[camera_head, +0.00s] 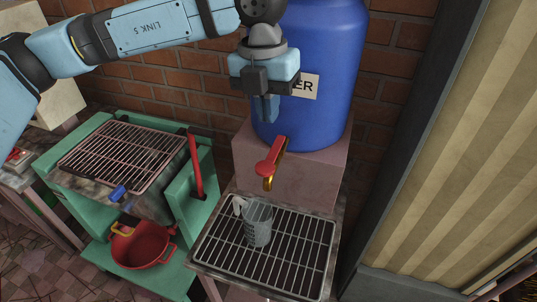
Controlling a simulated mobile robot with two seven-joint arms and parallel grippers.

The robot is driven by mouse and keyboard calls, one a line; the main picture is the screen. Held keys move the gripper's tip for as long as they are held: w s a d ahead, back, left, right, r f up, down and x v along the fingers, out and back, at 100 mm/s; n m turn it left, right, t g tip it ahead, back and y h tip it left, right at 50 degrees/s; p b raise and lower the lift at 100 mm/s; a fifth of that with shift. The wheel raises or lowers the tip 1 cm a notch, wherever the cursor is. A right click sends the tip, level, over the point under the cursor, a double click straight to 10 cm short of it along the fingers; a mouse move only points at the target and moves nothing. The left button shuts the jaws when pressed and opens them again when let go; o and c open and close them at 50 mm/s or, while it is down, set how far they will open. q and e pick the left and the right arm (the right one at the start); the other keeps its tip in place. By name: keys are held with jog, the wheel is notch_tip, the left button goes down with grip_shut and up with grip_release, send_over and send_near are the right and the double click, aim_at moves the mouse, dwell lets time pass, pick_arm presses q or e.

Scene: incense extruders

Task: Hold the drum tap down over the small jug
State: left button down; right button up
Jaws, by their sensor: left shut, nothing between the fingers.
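The blue drum (322,70) stands on a pinkish block at the back. Its tap, with a red lever (271,158) and a brass spout (268,184), sticks out at the front of the drum's base. The small jug (258,224), clear with markings and a pale handle, stands upright on the wire rack below the spout. My left gripper (265,108) points down in front of the drum, above the tap lever. Its fingers are shut and empty, with a visible gap between them and the lever. My right gripper is not in view.
The wire rack (289,270) sits in a tray over the front stand. At left is a green frame (92,133) with a grill rack (122,153) and an upright red handle (196,168). A red pot (141,250) is on its lower shelf. A corrugated panel (462,150) bounds the right.

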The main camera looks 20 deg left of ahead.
aim_at(264, 167)
pick_arm(q)
jog(key=shift+w+a+r+n+t+y, duration=0.2)
jog(key=shift+w+a+r, duration=0.1)
jog(key=shift+a, duration=0.15)
jog(key=shift+w+a+r+n+t+y, duration=0.1)
jog(key=shift+w+a+r+n+y, duration=0.15)
jog(key=shift+a, duration=0.15)
jog(key=shift+s+f, duration=0.1)
jog(key=shift+f, duration=0.05)
notch_tip(264, 167, down, 14)
jog(key=p, duration=0.3)
jog(key=shift+d, duration=0.1)
